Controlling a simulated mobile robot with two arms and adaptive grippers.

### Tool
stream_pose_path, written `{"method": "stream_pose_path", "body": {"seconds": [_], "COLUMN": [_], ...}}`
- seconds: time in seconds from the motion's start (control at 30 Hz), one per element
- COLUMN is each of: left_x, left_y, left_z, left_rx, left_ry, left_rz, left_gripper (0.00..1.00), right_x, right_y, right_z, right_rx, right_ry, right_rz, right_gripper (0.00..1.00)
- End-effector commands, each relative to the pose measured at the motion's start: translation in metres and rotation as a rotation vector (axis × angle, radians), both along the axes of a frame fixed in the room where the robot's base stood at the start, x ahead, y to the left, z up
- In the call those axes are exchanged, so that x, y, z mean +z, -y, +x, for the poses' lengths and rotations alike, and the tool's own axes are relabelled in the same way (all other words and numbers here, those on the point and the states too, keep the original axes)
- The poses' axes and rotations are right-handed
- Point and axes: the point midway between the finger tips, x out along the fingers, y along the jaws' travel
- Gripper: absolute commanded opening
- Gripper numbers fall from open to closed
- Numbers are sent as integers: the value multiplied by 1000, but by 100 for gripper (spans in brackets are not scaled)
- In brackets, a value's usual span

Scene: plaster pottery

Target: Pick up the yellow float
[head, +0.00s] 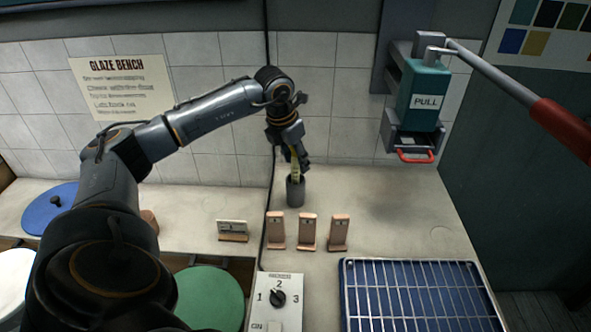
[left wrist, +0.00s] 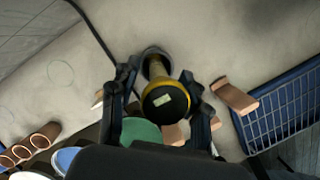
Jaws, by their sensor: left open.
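The yellow float (left wrist: 152,82) is a yellow rod with a dark round top that bears a pale label. It stands in a grey cup (head: 296,191) on the bench near the tiled wall. The cup also shows in the left wrist view (left wrist: 149,51). My left gripper (head: 294,157) is above the cup, pointing down. In the left wrist view its open fingers (left wrist: 158,88) stand on either side of the float's top. In the head view the fingers partly hide the float (head: 295,171). I cannot tell whether they touch it. My right gripper is not in view.
Several small clay-coloured stands (head: 308,231) are in front of the cup. A blue tray with a wire rack (head: 415,298) is at front right. A teal pull-handle device (head: 424,88) hangs at upper right. A dial box (head: 279,300) is at front. Bench right of the cup is clear.

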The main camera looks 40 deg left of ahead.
Motion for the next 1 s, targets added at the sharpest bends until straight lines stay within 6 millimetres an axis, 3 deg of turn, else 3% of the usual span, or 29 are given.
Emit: {"method": "stream_pose_path", "body": {"seconds": [0.27,0.5,1.0], "left_x": [-4,-3,7], "left_y": [0,0,0], "left_z": [1,1,2], "left_rx": [0,0,0], "left_ry": [1,1,5], "left_rz": [0,0,0], "left_gripper": [47,0,0], "right_x": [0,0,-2], "right_y": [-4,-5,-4], "right_z": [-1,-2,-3], "right_rx": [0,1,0], "right_ry": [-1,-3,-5], "right_rz": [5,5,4], "right_gripper": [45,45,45]}}
